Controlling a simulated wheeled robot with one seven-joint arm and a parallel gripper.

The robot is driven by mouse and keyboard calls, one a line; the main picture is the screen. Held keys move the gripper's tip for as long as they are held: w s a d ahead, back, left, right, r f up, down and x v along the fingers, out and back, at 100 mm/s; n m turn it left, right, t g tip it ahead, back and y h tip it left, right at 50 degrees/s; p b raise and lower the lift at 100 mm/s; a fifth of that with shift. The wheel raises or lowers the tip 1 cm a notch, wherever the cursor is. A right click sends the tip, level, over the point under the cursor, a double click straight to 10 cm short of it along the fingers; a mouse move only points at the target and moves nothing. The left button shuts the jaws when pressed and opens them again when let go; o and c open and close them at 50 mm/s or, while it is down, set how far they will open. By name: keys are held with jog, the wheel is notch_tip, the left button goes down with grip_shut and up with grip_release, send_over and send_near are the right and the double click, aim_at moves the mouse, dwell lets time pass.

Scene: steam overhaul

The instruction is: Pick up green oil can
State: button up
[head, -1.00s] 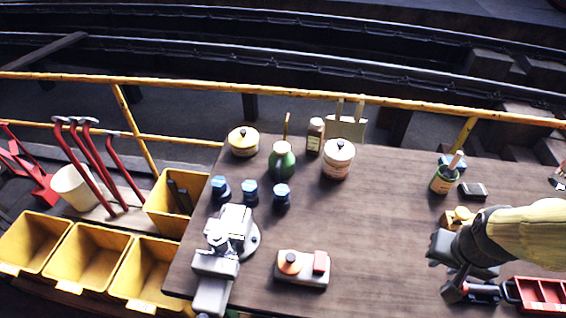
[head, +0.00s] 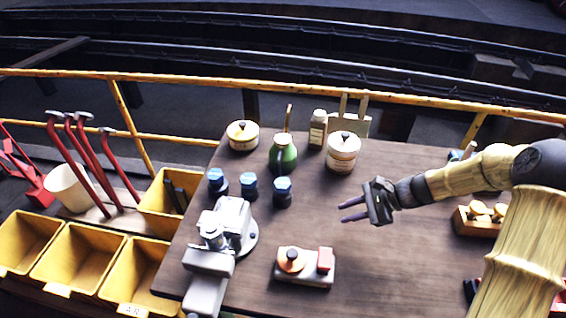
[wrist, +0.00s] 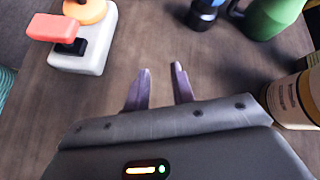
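The green oil can (head: 283,157) stands upright on the workbench, with a dark handle and a thin brass-coloured spout pointing up. In the wrist view its green body (wrist: 272,14) shows at the top right, cut off by the edge. My gripper (head: 341,212) is in front and to the right of the can, above the bench, fingers pointing left. In the wrist view its two fingers (wrist: 162,88) are apart with only bare bench between them. It is open and empty, not touching the can.
Several blue-capped dark bottles (head: 282,192) stand in front of the can. A cream tin (head: 343,152) and a small bottle (head: 317,130) stand to its right. A grey vise (head: 222,230) and a white block with orange knob (head: 304,266) are nearer.

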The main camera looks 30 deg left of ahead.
jog(key=w+a+f+m+y, duration=0.1)
jog(key=w+a+m+y+b, duration=0.1)
jog(key=w+a+f+y, duration=0.1)
jog(key=a, duration=0.1)
jog(key=shift+w+a+f+m+y+b, duration=0.1)
jog(key=shift+w+f+m+y+b, duration=0.2)
jog(key=shift+w+m, duration=0.1)
jog(key=w+m+y, duration=0.1)
jog(key=w+a+m+t+y+b, duration=0.1)
jog(key=w, duration=0.1)
jog(key=w+a+m+y, duration=0.1)
jog(key=shift+w+f+y, duration=0.3)
jog(key=shift+f, duration=0.05)
jog(key=shift+w+a+r+m+t+y, duration=0.1)
jog(key=shift+w+m+t+y, duration=0.2)
jog(key=shift+m+t, duration=0.15)
jog(key=shift+a, duration=0.1)
jog(key=a+p, duration=0.1)
jog(key=a, duration=0.3)
jog(key=s+a, duration=0.1)
jog(key=a, duration=0.3)
jog(key=a+p, duration=0.1)
jog(key=a, duration=0.3)
jog(key=shift+s+p, duration=0.25)
jog(key=shift+p, duration=0.05)
